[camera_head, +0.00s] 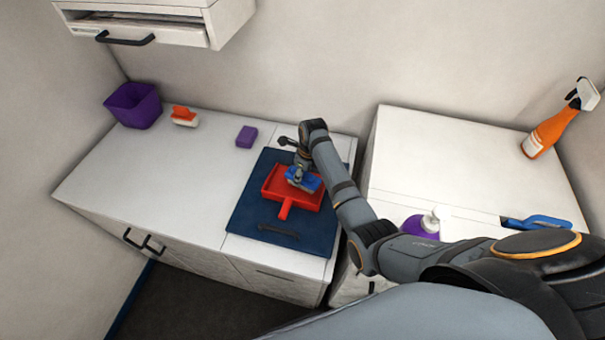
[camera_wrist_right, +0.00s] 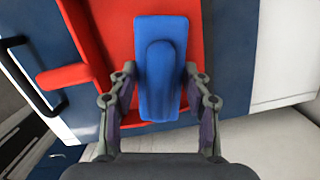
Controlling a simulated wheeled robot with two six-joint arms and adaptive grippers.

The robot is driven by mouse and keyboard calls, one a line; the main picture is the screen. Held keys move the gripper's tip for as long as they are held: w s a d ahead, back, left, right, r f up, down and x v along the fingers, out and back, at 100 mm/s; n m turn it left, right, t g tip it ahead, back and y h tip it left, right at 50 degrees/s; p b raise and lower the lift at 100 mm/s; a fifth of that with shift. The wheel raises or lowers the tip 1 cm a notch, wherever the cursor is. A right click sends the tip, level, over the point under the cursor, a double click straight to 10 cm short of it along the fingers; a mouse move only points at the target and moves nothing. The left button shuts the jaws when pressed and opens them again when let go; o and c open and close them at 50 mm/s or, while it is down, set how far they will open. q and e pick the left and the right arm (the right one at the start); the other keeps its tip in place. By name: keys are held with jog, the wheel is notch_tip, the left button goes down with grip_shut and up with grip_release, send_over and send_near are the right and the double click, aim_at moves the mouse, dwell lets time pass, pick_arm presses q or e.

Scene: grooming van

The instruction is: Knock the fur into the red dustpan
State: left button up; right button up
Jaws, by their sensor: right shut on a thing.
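The red dustpan (camera_head: 273,191) lies on a dark blue mat (camera_head: 247,218), its handle toward the front edge. It also shows in the right wrist view (camera_wrist_right: 105,35). My right gripper (camera_head: 299,173) is over the pan, shut on a blue brush-like block (camera_head: 312,184). In the right wrist view the blue block (camera_wrist_right: 160,75) sits between the fingers of the gripper (camera_wrist_right: 160,88), over the pan. I cannot tell whether the block touches the pan. I cannot make out any fur. My left gripper is not in view.
A purple bin (camera_head: 133,106), an orange-and-white item (camera_head: 184,116) and a purple block (camera_head: 246,137) stand left on the counter. On the right counter are an orange spray bottle (camera_head: 549,133), a purple pump bottle (camera_head: 421,226) and a blue-handled tool (camera_head: 537,221). The left counter's middle is clear.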

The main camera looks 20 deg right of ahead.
jog(key=shift+f, duration=0.4)
jog(key=shift+f, duration=0.1)
dwell(1.2)
jog(key=shift+r, duration=0.8)
jog(key=shift+f+b, duration=0.3)
jog(key=shift+f, duration=0.45)
dwell(0.4)
jog(key=shift+f+p, duration=0.1)
jog(key=shift+p, duration=0.25)
dwell(1.1)
jog(key=shift+s, duration=0.1)
jog(key=shift+r, duration=3.1)
